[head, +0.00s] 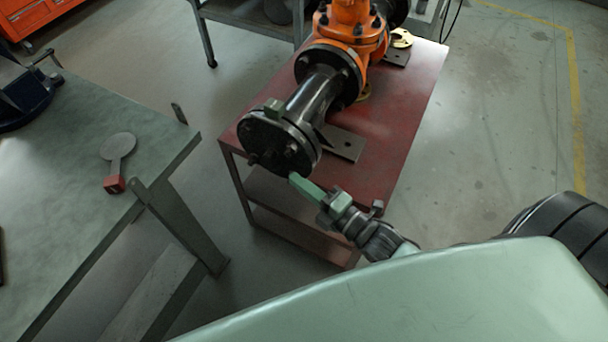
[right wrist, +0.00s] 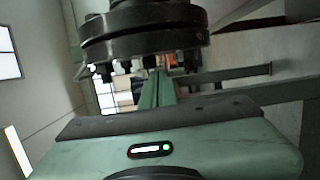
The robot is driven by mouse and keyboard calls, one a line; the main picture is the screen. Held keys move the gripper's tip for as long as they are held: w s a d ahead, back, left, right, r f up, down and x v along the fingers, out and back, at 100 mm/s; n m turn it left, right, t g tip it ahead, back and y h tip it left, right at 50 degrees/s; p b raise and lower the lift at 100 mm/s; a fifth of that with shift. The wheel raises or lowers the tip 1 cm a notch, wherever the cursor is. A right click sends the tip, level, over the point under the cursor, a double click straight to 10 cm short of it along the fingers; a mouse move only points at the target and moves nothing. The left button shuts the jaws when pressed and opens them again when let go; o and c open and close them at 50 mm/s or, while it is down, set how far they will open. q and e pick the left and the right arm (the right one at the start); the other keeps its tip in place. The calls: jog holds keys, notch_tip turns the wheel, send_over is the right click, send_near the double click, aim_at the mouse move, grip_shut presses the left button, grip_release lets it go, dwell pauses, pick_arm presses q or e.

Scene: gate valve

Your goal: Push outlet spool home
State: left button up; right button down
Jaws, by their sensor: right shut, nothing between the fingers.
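The outlet spool (head: 311,96) is a dark flanged pipe lying on the red stand, in line with the orange gate valve (head: 352,38). Its near end carries a round black flange (head: 277,143) with bolts, and a small green block sits on top of the rim. My right gripper (head: 297,179) is shut and empty, its green fingers pointing at the lower right of this end flange. In the right wrist view the fingers (right wrist: 157,90) reach to the flange's bolted edge (right wrist: 140,42). I cannot tell if they touch it. My left gripper is not in view.
The red stand (head: 405,130) has bare top to the right of the spool. A green workbench (head: 60,150) is at left, with a round-headed, red-based tool (head: 117,155) near its edge. A grey cart (head: 245,35) stands behind. Floor at right is clear.

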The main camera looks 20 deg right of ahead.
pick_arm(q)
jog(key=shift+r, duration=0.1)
pick_arm(e)
jog(key=shift+w+d, duration=0.55)
jog(key=shift+d, duration=0.15)
jog(key=shift+d, duration=0.1)
jog(key=shift+w+d+r+p, duration=0.15)
jog(key=shift+w+d+p, duration=0.05)
jog(key=shift+p, duration=0.1)
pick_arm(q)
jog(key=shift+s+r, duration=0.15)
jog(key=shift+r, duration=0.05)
pick_arm(e)
jog(key=shift+d, duration=0.1)
jog(key=shift+w, duration=0.1)
